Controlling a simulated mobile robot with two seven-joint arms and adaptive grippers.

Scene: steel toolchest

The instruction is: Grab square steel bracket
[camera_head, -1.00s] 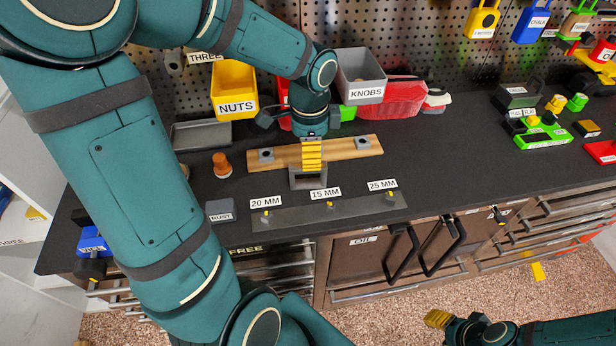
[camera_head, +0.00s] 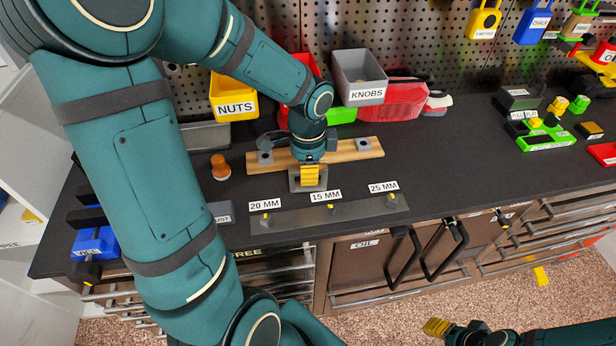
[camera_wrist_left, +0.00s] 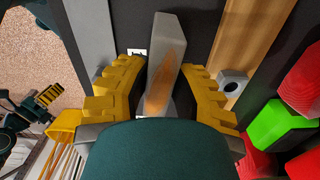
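The square steel bracket (camera_head: 295,180) is a grey hollow square at the front edge of the wooden board, partly hidden by my left gripper (camera_head: 310,176). In the left wrist view the bracket (camera_wrist_left: 165,50) stands between the yellow fingers of my left gripper (camera_wrist_left: 163,80). The fingers are spread, with a dark gap on each side of the bracket. My right gripper (camera_head: 437,326) is low at the bottom right over the floor, far from the bracket; whether it is open is unclear.
The wooden board (camera_head: 355,150) with small grey square blocks lies behind. A steel strip (camera_head: 345,212) with 20, 15 and 25 MM labels lies in front. A yellow NUTS bin (camera_head: 235,97), a grey KNOBS bin (camera_head: 363,75) and red bins stand at the back. An orange knob (camera_head: 220,168) is left.

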